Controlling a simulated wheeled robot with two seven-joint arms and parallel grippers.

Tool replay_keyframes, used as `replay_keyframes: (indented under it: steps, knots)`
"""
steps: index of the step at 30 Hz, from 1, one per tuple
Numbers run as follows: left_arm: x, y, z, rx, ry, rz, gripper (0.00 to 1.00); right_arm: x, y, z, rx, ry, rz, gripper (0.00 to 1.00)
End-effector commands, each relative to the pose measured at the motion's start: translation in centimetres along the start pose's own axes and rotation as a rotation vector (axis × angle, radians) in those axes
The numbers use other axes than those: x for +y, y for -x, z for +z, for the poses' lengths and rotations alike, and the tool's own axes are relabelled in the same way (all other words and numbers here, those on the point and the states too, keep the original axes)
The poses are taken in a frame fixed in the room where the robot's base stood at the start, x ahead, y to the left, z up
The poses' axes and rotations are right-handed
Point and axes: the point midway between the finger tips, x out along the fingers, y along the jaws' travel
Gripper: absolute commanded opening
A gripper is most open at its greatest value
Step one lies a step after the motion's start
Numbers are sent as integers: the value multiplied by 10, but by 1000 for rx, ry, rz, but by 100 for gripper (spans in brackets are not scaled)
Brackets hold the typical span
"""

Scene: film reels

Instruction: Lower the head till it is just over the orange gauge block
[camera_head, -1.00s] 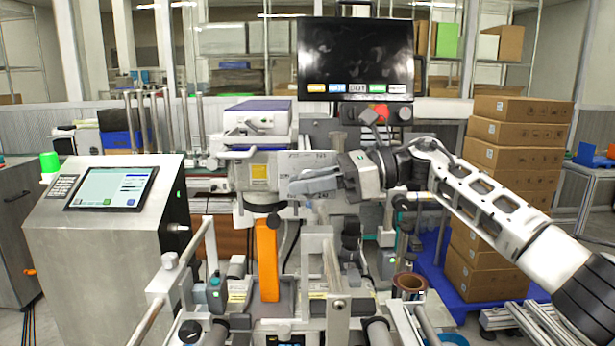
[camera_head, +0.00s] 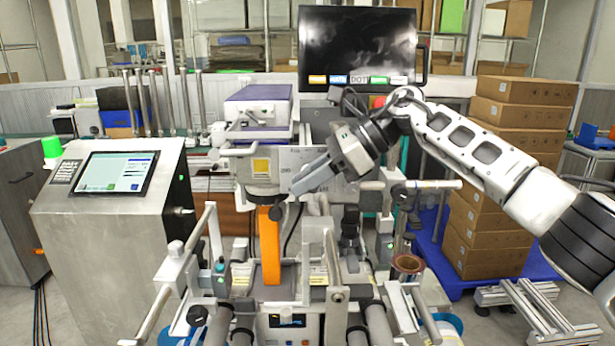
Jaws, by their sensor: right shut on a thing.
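The head (camera_head: 240,174) is a grey box with a yellow label and a dark round underside, on the machine in the middle. The orange gauge block (camera_head: 269,250) stands upright below it. The block's top meets the dark underside in the picture; I cannot tell whether they touch. My right gripper (camera_head: 297,188) comes in from the right, with its fingers pointing down and left at the head's right side. It is shut on a small handle there, mostly hidden by the fingers. My left gripper is not in view.
A black monitor (camera_head: 357,48) stands behind the machine. A console with a touchscreen (camera_head: 113,174) is at the left. Stacked cartons (camera_head: 520,115) stand at the right, on a blue pallet (camera_head: 437,268). Rollers and metal posts fill the machine's front.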

Motion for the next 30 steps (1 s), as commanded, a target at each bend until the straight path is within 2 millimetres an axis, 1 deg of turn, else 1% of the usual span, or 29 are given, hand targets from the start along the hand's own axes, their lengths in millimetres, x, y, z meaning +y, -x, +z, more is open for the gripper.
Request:
replay_keyframes:
  steps: [1,6,7,8,9,20,23,26,29,30]
  knots:
    - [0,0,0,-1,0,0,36,4,2,7,-10,9,11,1]
    - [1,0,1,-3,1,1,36,4,2,8,-11,10,10,1]
    - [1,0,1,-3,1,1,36,4,2,8,-11,10,10,26]
    - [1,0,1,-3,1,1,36,4,2,8,-10,10,10,35]
    - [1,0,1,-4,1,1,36,3,2,8,-10,10,9,37]
    - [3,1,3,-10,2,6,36,1,1,3,-6,4,4,37]
    - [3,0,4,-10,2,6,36,1,4,3,-6,3,2,37]
    - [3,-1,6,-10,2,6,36,0,13,2,-6,3,-1,37]
    - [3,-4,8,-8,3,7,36,0,31,1,-7,3,-3,37]
    - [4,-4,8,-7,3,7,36,0,40,2,-7,3,-3,37]
